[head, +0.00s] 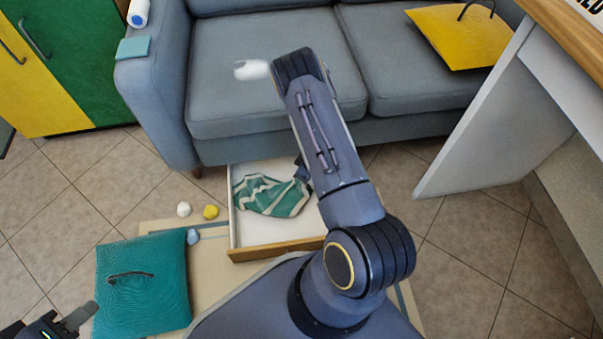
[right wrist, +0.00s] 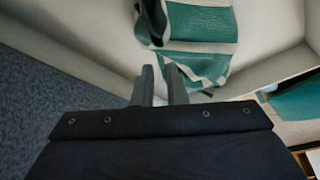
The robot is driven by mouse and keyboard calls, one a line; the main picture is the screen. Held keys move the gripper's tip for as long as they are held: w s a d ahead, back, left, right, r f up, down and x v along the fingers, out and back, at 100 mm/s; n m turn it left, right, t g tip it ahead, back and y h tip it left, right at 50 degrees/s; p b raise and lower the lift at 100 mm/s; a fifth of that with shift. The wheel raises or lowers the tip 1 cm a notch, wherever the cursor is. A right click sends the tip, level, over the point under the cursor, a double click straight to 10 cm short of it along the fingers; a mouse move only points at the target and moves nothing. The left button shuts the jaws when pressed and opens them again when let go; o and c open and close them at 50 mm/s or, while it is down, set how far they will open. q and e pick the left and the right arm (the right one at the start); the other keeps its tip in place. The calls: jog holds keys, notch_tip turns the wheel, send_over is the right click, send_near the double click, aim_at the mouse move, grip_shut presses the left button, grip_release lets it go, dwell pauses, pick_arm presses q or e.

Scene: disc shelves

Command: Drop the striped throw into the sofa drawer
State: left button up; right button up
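The striped throw (head: 268,195), green with pale stripes, lies crumpled inside the open sofa drawer (head: 278,249). In the right wrist view the throw (right wrist: 195,30) is just beyond the fingertips, inside pale drawer walls. My right gripper (right wrist: 161,82) has its two fingers apart with nothing visible between them. In the head view it is mostly hidden behind my arm, at the throw's right end. My left gripper (head: 75,318) is at the bottom left corner, beside the teal cushion and away from the drawer; only part of it shows.
The grey sofa (head: 270,60) stands behind the drawer. A teal cushion (head: 145,285) lies on the floor at left, near small white (head: 184,209) and yellow (head: 210,212) lumps. A yellow cushion (head: 458,35) is on the sofa. A white desk panel (head: 480,115) stands at right.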

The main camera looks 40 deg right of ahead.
jog(key=o, duration=1.6)
notch_tip(320, 180, up, 6)
jog(key=s+g+p, duration=0.1)
jog(key=g+p, duration=0.1)
jog(key=p, duration=0.9)
jog(key=shift+d+h+p, duration=0.25)
jog(key=shift+h+p, duration=0.05)
jog(key=shift+h, duration=0.1)
notch_tip(320, 180, up, 8)
jog(key=s+p, duration=0.1)
jog(key=p, duration=0.2)
jog(key=shift+d+f, duration=0.2)
jog(key=shift+d, duration=0.05)
